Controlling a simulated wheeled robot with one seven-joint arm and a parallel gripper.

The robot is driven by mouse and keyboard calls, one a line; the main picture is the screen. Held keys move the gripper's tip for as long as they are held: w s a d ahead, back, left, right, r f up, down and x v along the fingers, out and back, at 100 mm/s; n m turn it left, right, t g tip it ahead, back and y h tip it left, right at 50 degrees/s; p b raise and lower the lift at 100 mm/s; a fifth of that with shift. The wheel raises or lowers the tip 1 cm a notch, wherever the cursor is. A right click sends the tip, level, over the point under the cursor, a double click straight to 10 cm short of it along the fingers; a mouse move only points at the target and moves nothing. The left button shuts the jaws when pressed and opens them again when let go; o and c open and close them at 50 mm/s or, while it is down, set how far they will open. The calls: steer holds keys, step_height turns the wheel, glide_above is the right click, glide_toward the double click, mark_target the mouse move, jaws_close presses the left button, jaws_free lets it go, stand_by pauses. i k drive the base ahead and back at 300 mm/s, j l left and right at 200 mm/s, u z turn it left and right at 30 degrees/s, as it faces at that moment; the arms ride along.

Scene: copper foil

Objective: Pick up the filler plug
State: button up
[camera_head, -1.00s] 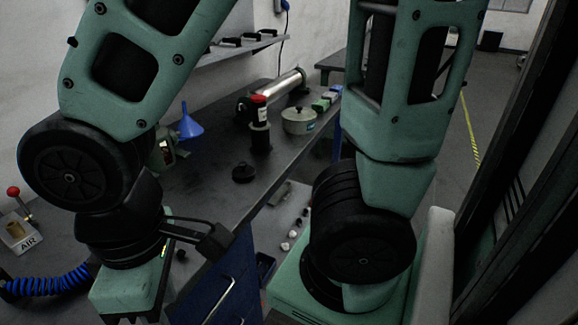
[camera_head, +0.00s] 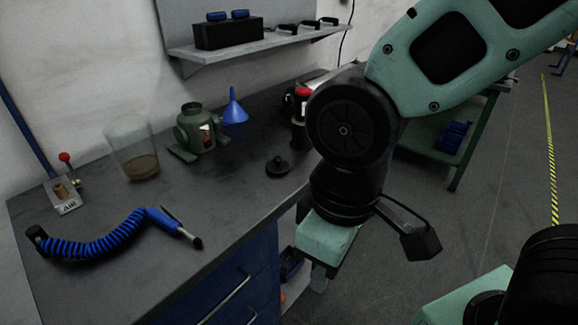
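A small black round piece with a raised knob, which looks like the filler plug (camera_head: 277,166), sits upright on the dark workbench (camera_head: 110,222) near its front edge. A green pump-like unit (camera_head: 197,130) with a red spot stands behind and left of it. My gripper (camera_head: 319,282) hangs beyond the bench's front edge, to the right of and lower in the picture than the plug, apart from it. Only a small grey part shows under the green wrist, so its opening is unclear. I see nothing held in it.
A blue funnel (camera_head: 234,110), a clear beaker (camera_head: 132,150) and a red-capped bottle (camera_head: 300,118) stand on the bench. A blue coiled air hose (camera_head: 95,246) lies at the front left. Blue drawers (camera_head: 240,285) are below.

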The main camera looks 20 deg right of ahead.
mark_target(277, 165)
steer(key=i+l+u, duration=0.65)
steer(key=l+u, duration=0.15)
steer(key=u, duration=0.15)
